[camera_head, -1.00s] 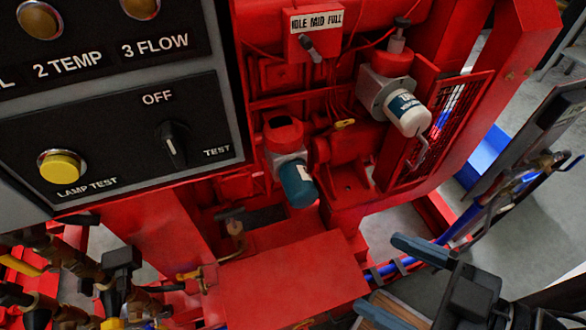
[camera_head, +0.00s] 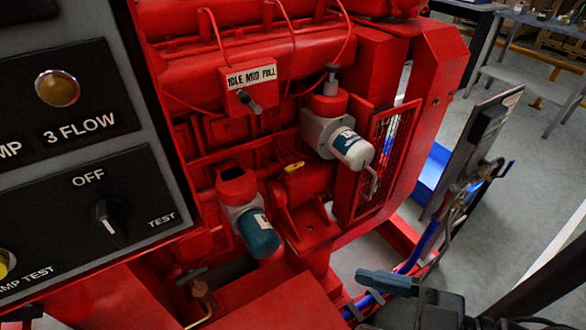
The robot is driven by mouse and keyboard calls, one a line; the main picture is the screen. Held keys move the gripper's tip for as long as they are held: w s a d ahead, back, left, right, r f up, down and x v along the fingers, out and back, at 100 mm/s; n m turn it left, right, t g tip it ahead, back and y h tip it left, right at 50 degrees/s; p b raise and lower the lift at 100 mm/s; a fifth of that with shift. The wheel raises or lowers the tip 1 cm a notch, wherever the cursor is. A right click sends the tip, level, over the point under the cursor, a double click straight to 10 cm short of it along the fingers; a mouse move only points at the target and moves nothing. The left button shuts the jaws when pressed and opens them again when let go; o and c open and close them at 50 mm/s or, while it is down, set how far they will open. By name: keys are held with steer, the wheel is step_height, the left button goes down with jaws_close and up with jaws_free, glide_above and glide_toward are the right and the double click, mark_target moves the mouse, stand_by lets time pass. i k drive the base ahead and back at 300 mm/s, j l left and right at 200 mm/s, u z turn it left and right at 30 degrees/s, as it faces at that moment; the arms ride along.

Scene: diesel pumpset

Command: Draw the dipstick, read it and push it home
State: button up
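The small yellow handle (camera_head: 293,166), which looks like the dipstick's pull, sits on the red engine block between the two filters. It is small, and its stem is hidden in the block. My gripper (camera_head: 360,292) is at the bottom right, lower and nearer than the handle and well apart from it. One grey-blue finger shows; the other is out of the picture below. In the earlier view both fingers stand wide apart, with nothing held between them.
A white filter (camera_head: 353,149) and a blue filter (camera_head: 258,232) flank the handle. A throttle lever (camera_head: 248,101) is above. The control panel (camera_head: 75,190) blocks the left. A mesh guard (camera_head: 378,160) and blue hoses (camera_head: 420,245) are on the right.

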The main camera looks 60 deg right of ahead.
mark_target(291, 168)
steer(key=j+z, duration=0.35)
steer(key=k+j+z, duration=0.1)
steer(key=z, duration=0.3)
steer(key=k+j+z, duration=0.1)
steer(key=j+z, duration=0.25)
steer(key=l, duration=0.1)
